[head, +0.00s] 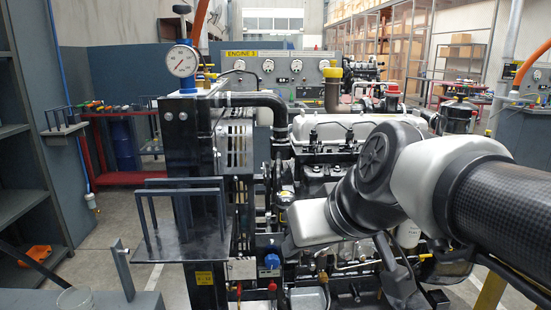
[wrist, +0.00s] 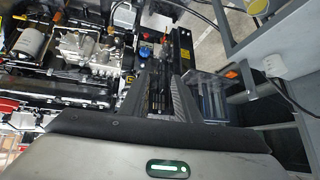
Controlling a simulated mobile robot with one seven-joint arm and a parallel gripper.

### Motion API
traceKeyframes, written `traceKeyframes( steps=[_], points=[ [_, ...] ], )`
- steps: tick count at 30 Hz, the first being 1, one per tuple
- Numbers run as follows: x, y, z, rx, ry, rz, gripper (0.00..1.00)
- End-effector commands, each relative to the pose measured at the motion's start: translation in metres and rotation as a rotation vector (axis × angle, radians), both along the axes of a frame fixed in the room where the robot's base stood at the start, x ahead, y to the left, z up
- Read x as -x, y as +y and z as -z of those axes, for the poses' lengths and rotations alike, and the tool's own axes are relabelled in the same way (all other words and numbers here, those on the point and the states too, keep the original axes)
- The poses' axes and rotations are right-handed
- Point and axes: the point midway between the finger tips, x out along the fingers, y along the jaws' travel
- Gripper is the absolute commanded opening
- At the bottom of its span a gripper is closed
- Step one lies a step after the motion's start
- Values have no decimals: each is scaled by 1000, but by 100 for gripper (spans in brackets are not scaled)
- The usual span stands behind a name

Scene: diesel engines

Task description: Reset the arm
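My arm (head: 405,170) reaches in from the right in the head view, bent in front of the diesel engine (head: 325,130). My gripper (wrist: 160,75) shows in the wrist view as two dark tapered fingers. There is a narrow gap between them, and I see no held object in it. The fingers point toward the end of the engine stand, with engine parts beside them on the left. In the head view the fingers cannot be made out clearly among the dark parts, and my arm hides part of the engine.
A black stand with a pressure gauge (head: 182,61) and a bracketed shelf (head: 185,248) stands left of the engine. A grey bench (head: 95,305) is at the front left. A gauge panel (head: 285,70) stands behind. Floor shows between bench and engine.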

Motion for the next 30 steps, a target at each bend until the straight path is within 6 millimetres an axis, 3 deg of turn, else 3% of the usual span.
traceKeyframes(
  steps=[1,7,9,14,21,25,30],
  points=[
    [19,-19,20,22,41,56,29],
    [87,-93,81,110,192,307,29],
    [86,-94,35,111,195,314,29],
    [86,-93,-21,110,196,311,29],
    [85,-92,-122,111,195,309,29],
    [85,-92,-167,111,195,309,29],
    [85,-92,-199,110,195,308,29]
  ],
)
